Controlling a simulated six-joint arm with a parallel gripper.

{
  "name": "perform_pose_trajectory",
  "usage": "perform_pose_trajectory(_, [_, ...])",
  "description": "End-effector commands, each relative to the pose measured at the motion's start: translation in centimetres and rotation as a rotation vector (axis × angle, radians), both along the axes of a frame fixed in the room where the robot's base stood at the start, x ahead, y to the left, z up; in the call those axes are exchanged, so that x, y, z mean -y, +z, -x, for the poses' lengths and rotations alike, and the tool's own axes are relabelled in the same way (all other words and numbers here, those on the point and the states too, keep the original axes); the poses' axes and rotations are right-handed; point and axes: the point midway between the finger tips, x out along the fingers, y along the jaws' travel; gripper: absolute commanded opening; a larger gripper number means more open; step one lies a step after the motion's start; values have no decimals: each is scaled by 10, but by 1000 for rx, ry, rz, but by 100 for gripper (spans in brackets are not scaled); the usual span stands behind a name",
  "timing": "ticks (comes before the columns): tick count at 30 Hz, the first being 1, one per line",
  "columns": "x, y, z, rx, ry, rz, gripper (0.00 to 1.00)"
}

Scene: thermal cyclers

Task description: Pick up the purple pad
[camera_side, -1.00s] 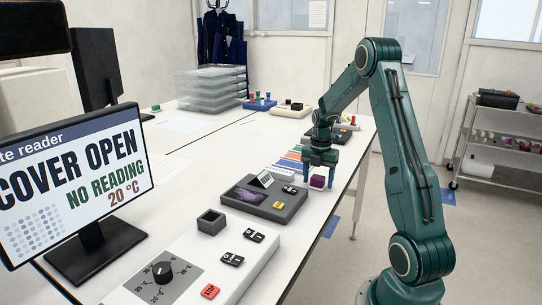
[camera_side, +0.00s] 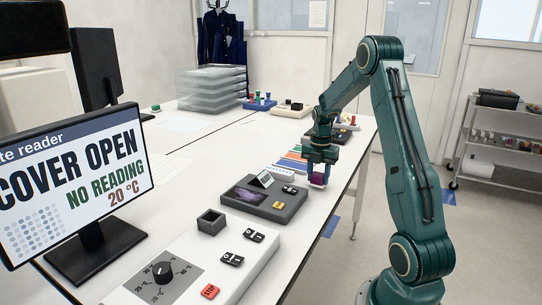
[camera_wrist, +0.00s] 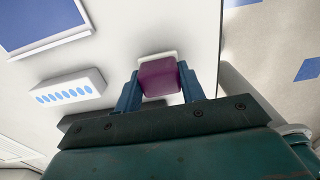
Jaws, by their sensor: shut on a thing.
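The purple pad (camera_side: 318,179) is a small purple block near the right edge of the white bench. My gripper (camera_side: 319,172) points down over it, with a finger on either side. In the wrist view, the blue fingers of my gripper (camera_wrist: 160,88) are shut on the purple pad (camera_wrist: 159,78). A pale rim shows behind the pad there. I cannot tell whether the pad is clear of the surface beneath it.
A dark grey device (camera_side: 264,200) with a screen and buttons stands just in front of my gripper. A white panel (camera_side: 215,255) with a dial and switches is nearer the camera. A monitor (camera_side: 75,185) stands at left. The bench's right edge is close.

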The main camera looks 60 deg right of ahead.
Motion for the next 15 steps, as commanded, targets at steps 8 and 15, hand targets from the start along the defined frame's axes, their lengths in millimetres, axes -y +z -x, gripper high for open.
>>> perform_pose_trajectory(8, [1,39,-1,4,0,5,17])
perform_pose_trajectory(15, [1,90,-1,5,0,5,17])
